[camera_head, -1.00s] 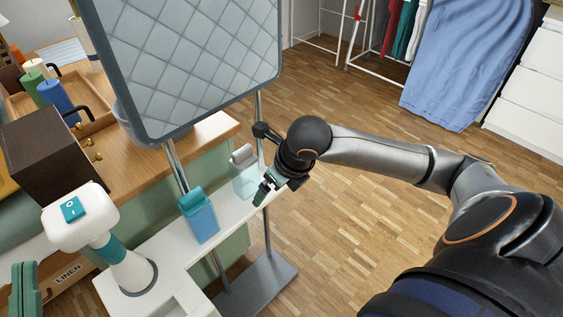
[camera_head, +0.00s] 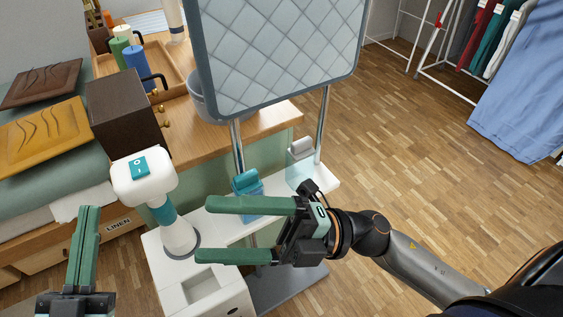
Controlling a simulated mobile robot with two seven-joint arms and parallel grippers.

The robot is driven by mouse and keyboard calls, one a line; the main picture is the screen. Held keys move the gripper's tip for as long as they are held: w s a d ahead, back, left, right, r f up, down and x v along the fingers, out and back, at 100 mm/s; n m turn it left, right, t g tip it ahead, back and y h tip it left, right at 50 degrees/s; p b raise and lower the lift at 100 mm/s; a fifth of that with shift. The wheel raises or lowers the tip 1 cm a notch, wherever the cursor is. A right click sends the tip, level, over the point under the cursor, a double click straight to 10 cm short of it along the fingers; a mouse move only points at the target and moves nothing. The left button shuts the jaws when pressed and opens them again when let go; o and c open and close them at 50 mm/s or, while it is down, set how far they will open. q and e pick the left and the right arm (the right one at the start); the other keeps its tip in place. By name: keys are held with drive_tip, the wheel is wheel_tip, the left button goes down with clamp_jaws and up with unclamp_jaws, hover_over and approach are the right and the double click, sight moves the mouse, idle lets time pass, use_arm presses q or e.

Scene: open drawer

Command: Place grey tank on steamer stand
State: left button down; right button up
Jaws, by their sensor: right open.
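The grey tank (camera_head: 300,164), clear-bodied with a grey top, stands upright on the white shelf of the steamer stand (camera_head: 321,187), near its right end. The blue tank (camera_head: 246,181) stands on the same shelf to its left, partly hidden by my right gripper. My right gripper (camera_head: 203,230) is open and empty, its green fingers pointing left above the white base, apart from the grey tank. My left gripper (camera_head: 88,210) is at the bottom left, its green fingers together with nothing visible between them.
The quilted board (camera_head: 280,50) rises on metal poles behind the shelf. A white steamer head with a teal switch (camera_head: 144,178) stands left of the shelf. A wooden counter with a dark box (camera_head: 125,112) is behind.

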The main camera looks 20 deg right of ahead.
drive_tip(key=w+d+f+m+t+h, duration=0.1)
drive_tip(key=w+d+m+t+h, duration=0.3)
drive_tip(key=m+t, duration=0.4)
drive_tip(key=w+d+m+t+h, duration=0.4)
drive_tip(key=d+m+t+h, duration=0.2)
drive_tip(key=m, duration=0.9)
drive_tip(key=t+h, duration=0.2)
drive_tip(key=h, duration=0.1)
drive_tip(key=shift+d+f+m+t, duration=0.3)
drive_tip(key=shift+f+m+t, duration=0.05)
drive_tip(key=shift+m+t, duration=0.05)
